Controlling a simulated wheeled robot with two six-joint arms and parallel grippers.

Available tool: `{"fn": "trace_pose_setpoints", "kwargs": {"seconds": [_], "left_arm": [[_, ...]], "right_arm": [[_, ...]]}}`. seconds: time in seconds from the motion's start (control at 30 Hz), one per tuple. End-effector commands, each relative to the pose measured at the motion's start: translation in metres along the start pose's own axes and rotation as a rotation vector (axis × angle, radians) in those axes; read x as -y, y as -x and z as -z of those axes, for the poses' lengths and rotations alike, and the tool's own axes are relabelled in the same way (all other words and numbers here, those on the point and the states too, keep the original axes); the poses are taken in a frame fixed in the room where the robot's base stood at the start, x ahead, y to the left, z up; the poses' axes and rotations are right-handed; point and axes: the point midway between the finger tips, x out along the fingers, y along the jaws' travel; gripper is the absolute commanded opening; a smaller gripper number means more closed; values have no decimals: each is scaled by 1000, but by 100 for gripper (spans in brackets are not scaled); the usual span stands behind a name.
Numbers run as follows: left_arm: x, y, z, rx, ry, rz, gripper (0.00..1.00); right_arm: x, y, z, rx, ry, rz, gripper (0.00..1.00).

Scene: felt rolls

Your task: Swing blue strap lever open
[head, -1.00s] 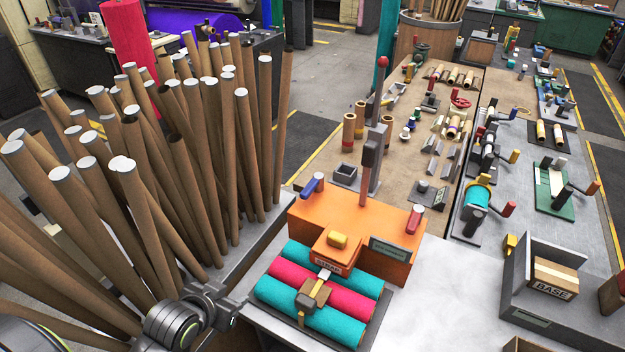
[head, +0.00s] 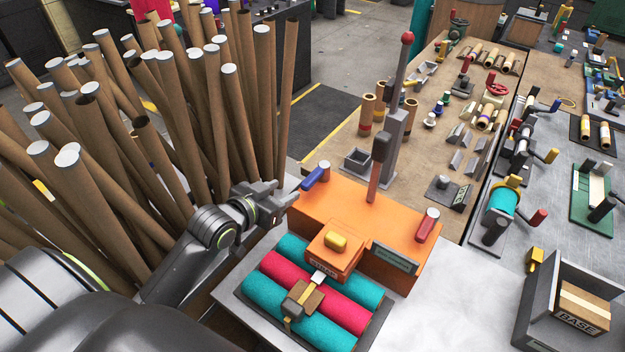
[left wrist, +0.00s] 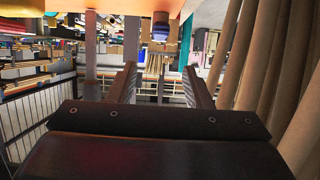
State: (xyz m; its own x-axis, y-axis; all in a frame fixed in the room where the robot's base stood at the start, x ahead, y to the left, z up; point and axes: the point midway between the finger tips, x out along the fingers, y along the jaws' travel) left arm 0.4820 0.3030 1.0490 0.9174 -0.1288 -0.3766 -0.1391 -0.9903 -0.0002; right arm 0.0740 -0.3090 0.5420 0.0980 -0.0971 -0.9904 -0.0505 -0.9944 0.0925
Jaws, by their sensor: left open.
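The blue strap lever (head: 315,175) sticks out at the back left corner of the orange strapping machine (head: 345,215). A blue knob-like end, which looks like the same lever (left wrist: 161,28), shows at the top of the left wrist view beneath an orange surface. My left gripper (head: 286,190) is open and empty, just left of the lever and a little apart from it. Its two fingers (left wrist: 160,82) point toward the lever side in the wrist view. Teal and red felt rolls (head: 318,278) lie in front of the machine under a strap. My right gripper is out of view.
Many brown tubes (head: 175,110) stand close behind and left of my left arm. A red-knobbed upright post (head: 398,95) rises behind the machine, and a red lever (head: 428,225) sits at its right. Bare grey table (head: 450,300) lies to the right.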

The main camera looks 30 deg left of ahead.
Motion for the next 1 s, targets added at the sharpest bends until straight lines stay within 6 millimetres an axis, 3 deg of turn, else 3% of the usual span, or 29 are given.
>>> {"fn": "trace_pose_setpoints", "kwargs": {"seconds": [0.03, 0.13, 0.4, 0.6, 1.0], "left_arm": [[0, -13, -4, -4, 1, -1, 45], [0, -29, -5, -3, 1, 0, 45], [0, -72, -5, -2, 0, 0, 45], [-1, -100, -5, -1, 0, 0, 45], [0, -130, -2, 2, 0, 1, 45]], "right_arm": [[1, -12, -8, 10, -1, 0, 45], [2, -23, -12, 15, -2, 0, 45], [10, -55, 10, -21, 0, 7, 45], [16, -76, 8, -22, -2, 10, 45], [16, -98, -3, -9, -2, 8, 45]]}}
